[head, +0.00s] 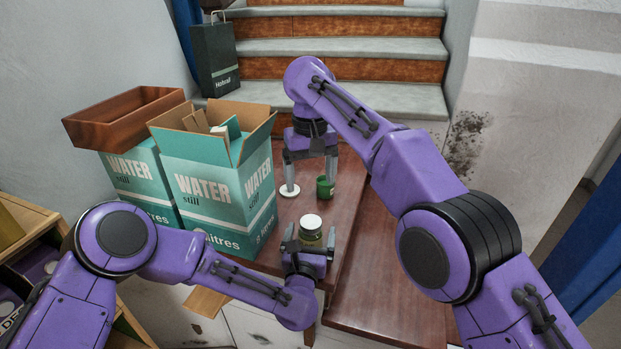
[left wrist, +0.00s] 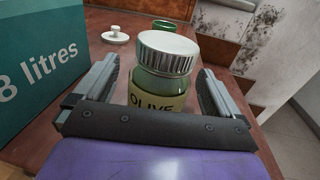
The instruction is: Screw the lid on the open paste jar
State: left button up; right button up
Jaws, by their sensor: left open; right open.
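A jar labelled OLIVE (head: 311,238) stands upright on the brown table, and it also shows in the left wrist view (left wrist: 160,87). A ribbed silvery lid (left wrist: 167,52) sits on its mouth and looks level; how tightly it sits cannot be told. My left gripper (head: 309,240) is open, with one finger on each side of the jar, apparently not pressing on it. My right gripper (head: 310,172) is open and empty farther back, pointing down, its fingers near a white knobbed lid (head: 289,191) and a green pot (head: 325,188).
Teal WATER boxes (head: 215,190) stand close on the left, one with open flaps. A brown wooden tray (head: 123,116) lies on top of the rear box. The table's bare right part (head: 385,290) is clear. Stairs (head: 350,47) rise behind.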

aim_at(309, 243)
pick_arm(q)
jog(key=s, duration=0.2)
jog(key=s+a, duration=0.1)
jog(key=s, duration=0.2)
jog(key=s+b, duration=0.1)
jog(key=s, duration=0.2)
jog(key=shift+a, duration=0.2)
